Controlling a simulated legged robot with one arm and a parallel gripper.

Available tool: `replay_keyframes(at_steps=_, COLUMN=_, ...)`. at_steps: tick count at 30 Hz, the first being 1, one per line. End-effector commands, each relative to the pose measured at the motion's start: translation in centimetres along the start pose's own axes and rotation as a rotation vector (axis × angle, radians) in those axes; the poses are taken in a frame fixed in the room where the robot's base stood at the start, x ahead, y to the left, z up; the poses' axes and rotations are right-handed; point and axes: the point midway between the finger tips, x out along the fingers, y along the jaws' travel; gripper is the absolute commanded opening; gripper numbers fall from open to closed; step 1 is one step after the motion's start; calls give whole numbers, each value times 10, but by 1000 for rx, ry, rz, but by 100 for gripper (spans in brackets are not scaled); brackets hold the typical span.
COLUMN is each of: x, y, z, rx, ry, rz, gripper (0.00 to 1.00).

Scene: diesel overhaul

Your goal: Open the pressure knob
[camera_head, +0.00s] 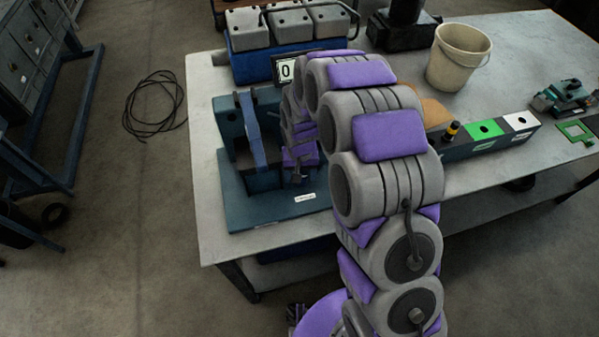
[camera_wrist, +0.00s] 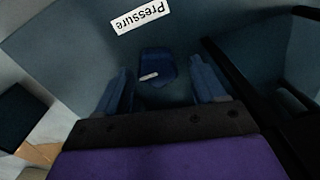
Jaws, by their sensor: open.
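The pressure knob (camera_wrist: 157,68) shows in the wrist view as a small blue block with a pale mark, just below a white "Pressure" label (camera_wrist: 140,17) that reads upside down. My gripper (camera_wrist: 163,84) is open, one blue finger on each side of the knob in the picture. I cannot tell whether either finger touches it. In the head view my gripper (camera_head: 300,168) points down at the teal test stand (camera_head: 248,198) on the table. The knob cannot be made out in the head view, where my arm covers part of the stand.
A display reading 0 (camera_head: 287,70) stands behind the stand. The stand's upright frame (camera_head: 252,130) rises left of my gripper. A long box with coloured squares (camera_head: 488,146) and a bucket (camera_head: 459,58) are to the right on the table (camera_head: 215,235). The table's front left is clear.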

Motion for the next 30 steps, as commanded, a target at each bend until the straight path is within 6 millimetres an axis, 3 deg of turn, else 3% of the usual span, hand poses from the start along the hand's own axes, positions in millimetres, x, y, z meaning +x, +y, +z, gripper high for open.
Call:
replay_keyframes(at_steps=8, x=-19, y=0, z=-1, rx=0, ry=4, rz=-1, gripper=69)
replay_keyframes(at_steps=24, x=-136, y=-2, z=-3, rx=1, ry=6, rz=-1, gripper=69)
replay_keyframes(at_steps=30, x=-163, y=-2, z=-3, rx=0, ry=3, rz=0, gripper=69)
